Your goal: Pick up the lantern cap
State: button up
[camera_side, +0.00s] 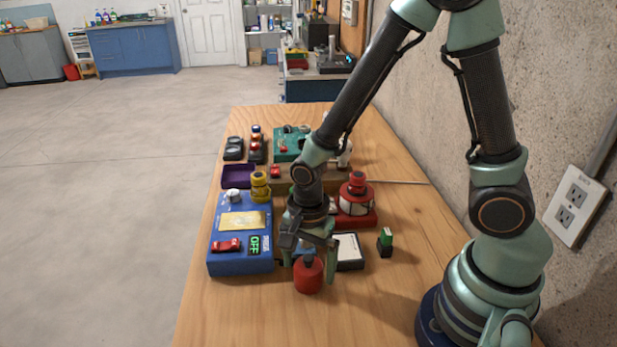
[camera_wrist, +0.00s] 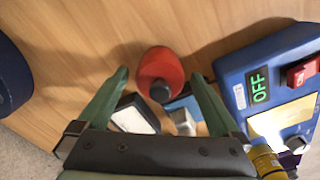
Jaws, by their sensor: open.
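A red, rounded piece with a darker knob on top (camera_side: 308,277), which looks like the lantern cap, stands on the wooden bench near the front. It also shows in the wrist view (camera_wrist: 172,62), between and slightly beyond my fingertips. My gripper (camera_side: 310,262) is open, pointing down over this piece, with one green finger on each side. I see gaps between the fingers and the piece in the wrist view (camera_wrist: 158,76); contact is not visible. A red and white lantern-like object (camera_side: 355,198) stands behind, to the right of my gripper.
A blue panel (camera_side: 240,262) with a green OFF display and red switch lies left of my gripper. A white-topped box (camera_side: 348,250) and a small green-and-black block (camera_side: 385,241) stand close on the right. The bench (camera_side: 250,310) in front is clear.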

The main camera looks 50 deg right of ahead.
jog(key=shift+f, duration=1.1)
jog(key=c, duration=1.3)
jog(key=shift+r, duration=0.15)
